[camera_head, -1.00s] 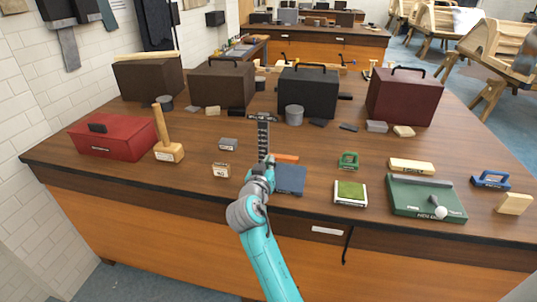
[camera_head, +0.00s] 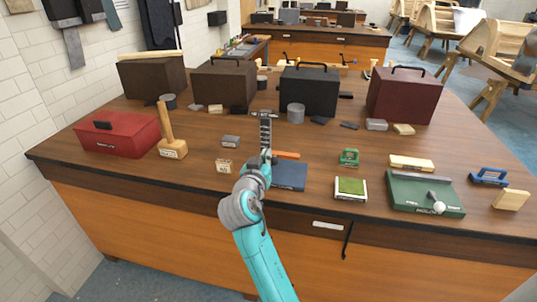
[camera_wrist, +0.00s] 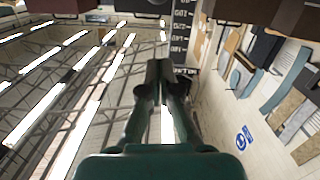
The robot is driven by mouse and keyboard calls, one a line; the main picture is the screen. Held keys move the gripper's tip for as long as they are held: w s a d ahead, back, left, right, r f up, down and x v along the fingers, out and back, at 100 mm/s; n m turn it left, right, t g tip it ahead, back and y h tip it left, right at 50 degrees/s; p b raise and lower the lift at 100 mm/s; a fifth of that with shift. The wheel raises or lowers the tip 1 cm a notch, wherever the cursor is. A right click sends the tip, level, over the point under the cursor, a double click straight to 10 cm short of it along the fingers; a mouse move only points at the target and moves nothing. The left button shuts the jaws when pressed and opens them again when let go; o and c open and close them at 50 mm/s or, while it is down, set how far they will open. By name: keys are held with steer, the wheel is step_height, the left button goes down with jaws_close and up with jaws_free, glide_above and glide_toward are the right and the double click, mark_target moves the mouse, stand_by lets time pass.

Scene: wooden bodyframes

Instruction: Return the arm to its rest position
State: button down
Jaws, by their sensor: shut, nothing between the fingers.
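My arm, turquoise with grey joints, rises from the bottom of the head view over the front edge of the wooden workbench (camera_head: 200,185). My gripper (camera_head: 266,153) is at its upper end, in front of a dark blue flat block (camera_head: 290,177) and an orange-handled tool (camera_head: 286,155). In the wrist view, my gripper (camera_wrist: 160,68) has its dark fingers together with nothing between them. That view looks up at the ceiling lights and the wall, tilted sideways.
A red toolbox (camera_head: 117,135) and wooden mallet (camera_head: 170,138) stand at left. Several cases, including a maroon one (camera_head: 402,97), line the back. A green tray (camera_head: 425,195) and a green-topped block (camera_head: 350,188) lie at right. The floor before the bench is clear.

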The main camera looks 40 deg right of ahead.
steer(key=v, duration=0.6)
steer(key=s+a+f+n+t+y, duration=0.2)
steer(key=s+a+f+n+y, duration=0.35)
steer(key=s+f, duration=0.45)
steer(key=s+a+f+n+t+y, duration=0.2)
steer(key=s+a+f+n+y, duration=0.2)
steer(key=s+a+f, duration=0.55)
steer(key=s+a+r+y, duration=0.1)
steer(key=s+y, duration=0.3)
steer(key=s, duration=2)
steer(key=shift+s+a+r+t, duration=0.3)
steer(key=shift+a+r, duration=0.1)
steer(key=shift+a, duration=0.2)
